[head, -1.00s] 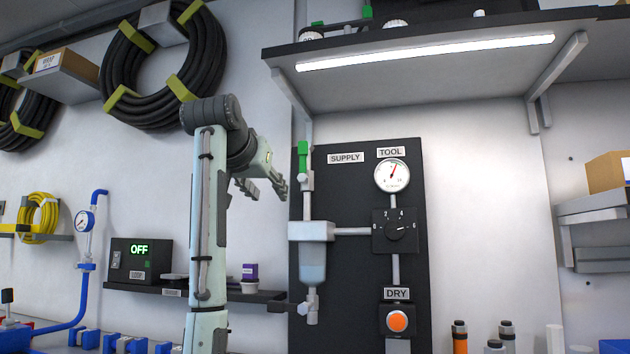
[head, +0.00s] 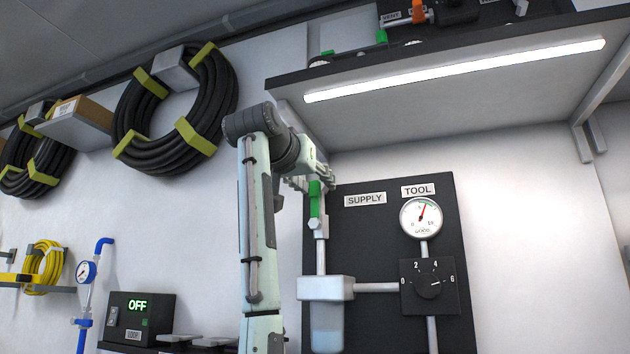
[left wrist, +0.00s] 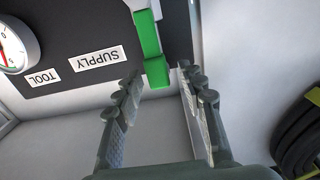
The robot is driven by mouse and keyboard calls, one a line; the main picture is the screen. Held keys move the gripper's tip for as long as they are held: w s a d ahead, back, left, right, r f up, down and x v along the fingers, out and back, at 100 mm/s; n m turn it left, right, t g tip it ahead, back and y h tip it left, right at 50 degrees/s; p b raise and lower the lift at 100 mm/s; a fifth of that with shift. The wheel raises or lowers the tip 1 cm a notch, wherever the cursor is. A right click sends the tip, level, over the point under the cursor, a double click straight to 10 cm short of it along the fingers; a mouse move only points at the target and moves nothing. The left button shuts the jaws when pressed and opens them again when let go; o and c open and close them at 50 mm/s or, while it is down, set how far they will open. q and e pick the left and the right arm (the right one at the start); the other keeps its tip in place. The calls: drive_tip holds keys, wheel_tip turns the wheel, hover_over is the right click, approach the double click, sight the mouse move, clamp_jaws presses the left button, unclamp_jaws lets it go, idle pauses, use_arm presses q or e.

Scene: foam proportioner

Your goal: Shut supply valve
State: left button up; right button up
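The supply valve's green handle (head: 315,199) stands upright on the pipe at the left edge of the black panel (head: 378,232), beside the SUPPLY label (head: 365,199). My left gripper (head: 310,184) is at the top of the handle in the head view. In the left wrist view, upside down, the green handle (left wrist: 152,50) has its end just beyond and between the two open fingers of the left gripper (left wrist: 158,78). The fingers appear not to be closed on it. My right gripper is not in view.
The TOOL gauge (head: 421,217) and a black dial knob (head: 429,287) are right of the valve. A lit shelf (head: 400,92) overhangs above. Coiled black hose (head: 140,155) hangs at left. The wall right of the panel is clear.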

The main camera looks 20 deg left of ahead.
use_arm(q)
drive_tip(key=shift+w, duration=0.2)
drive_tip(key=shift+c, duration=0.5)
clamp_jaws()
